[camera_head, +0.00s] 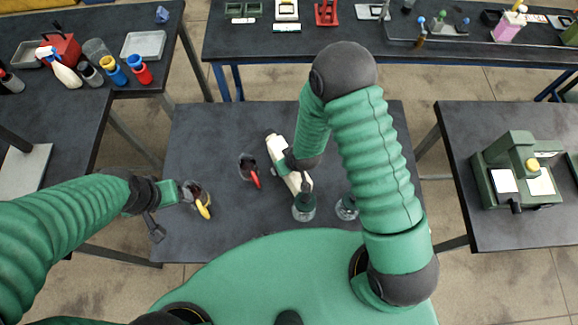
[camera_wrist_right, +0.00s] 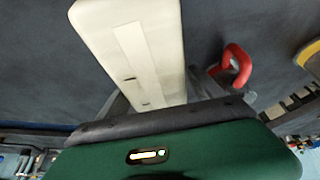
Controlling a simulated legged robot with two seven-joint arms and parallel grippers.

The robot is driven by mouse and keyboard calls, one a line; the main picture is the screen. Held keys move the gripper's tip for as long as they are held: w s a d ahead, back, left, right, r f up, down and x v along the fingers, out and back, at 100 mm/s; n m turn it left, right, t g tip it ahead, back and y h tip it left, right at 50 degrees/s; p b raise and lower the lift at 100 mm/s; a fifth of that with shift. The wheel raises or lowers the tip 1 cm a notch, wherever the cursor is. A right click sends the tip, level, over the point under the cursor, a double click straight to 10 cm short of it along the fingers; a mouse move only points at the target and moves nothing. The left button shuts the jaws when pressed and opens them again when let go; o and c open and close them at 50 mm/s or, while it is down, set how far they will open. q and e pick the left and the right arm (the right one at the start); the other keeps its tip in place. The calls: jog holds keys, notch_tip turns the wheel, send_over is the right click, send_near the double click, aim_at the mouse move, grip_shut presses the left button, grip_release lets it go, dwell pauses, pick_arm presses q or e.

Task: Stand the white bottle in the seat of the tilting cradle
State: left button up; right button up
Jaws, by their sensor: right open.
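In the right wrist view the pale bottle body (camera_wrist_right: 135,45) runs up from between my right gripper's fingers (camera_wrist_right: 150,112). My right gripper (camera_head: 297,165) is open, close around or beside the bottle; contact is unclear. My left gripper (camera_head: 186,191) is beside a yellow-handled dark vessel (camera_head: 203,209); its finger opening is too small to read. I cannot make out the tilting cradle with certainty; a green apparatus (camera_head: 490,180) stands on the right table.
A red-handled vessel (camera_head: 249,168) stands left of the bottle, its red handle (camera_wrist_right: 236,62) also in the wrist view. Glass vessels (camera_head: 304,208) (camera_head: 346,207) stand near the table's front. Bare tabletop (camera_head: 205,140) is free at the back left. A gap separates the right table.

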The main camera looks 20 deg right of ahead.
jog(key=shift+f, duration=0.2)
jog(key=shift+w, duration=0.1)
jog(key=c, duration=1.7)
jog(key=shift+o, duration=0.2)
jog(key=shift+r, duration=0.15)
